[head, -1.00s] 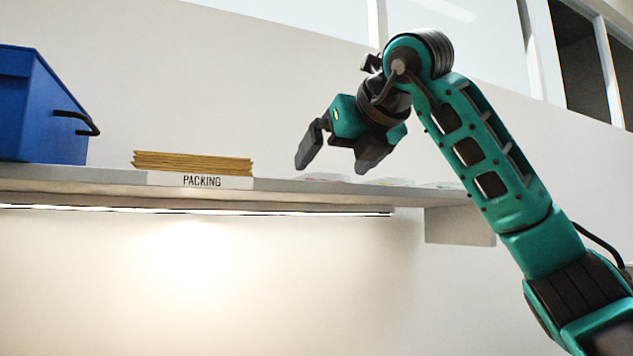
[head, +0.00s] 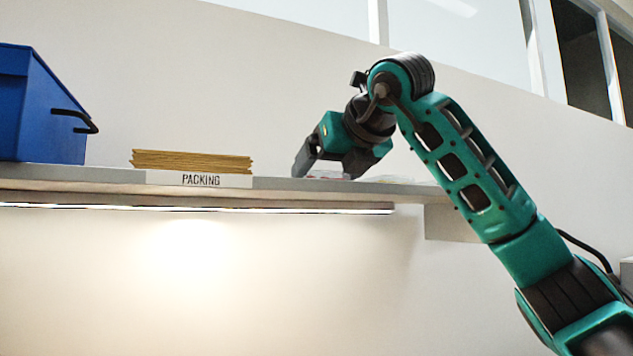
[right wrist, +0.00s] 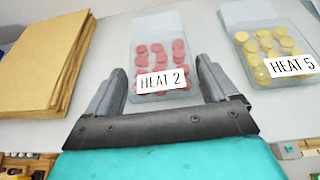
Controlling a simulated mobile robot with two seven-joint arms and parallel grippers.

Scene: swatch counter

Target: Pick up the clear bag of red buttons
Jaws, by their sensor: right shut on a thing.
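The clear bag of red buttons (right wrist: 158,48) lies flat on the shelf in the right wrist view, with a white label reading HEAT 2. My right gripper (right wrist: 160,68) is shut on the bag, one finger at each side of its near part. In the head view my right gripper (head: 326,171) is down at the shelf top, and only a thin sliver of the bag shows between the fingers. My left gripper is not in view.
A clear bag of yellow buttons (right wrist: 265,44), labelled HEAT 5, lies to the right. A stack of brown envelopes (head: 192,161) sits to the left behind the PACKING label (head: 200,180). A blue bin (head: 50,110) stands at the shelf's (head: 275,184) far left.

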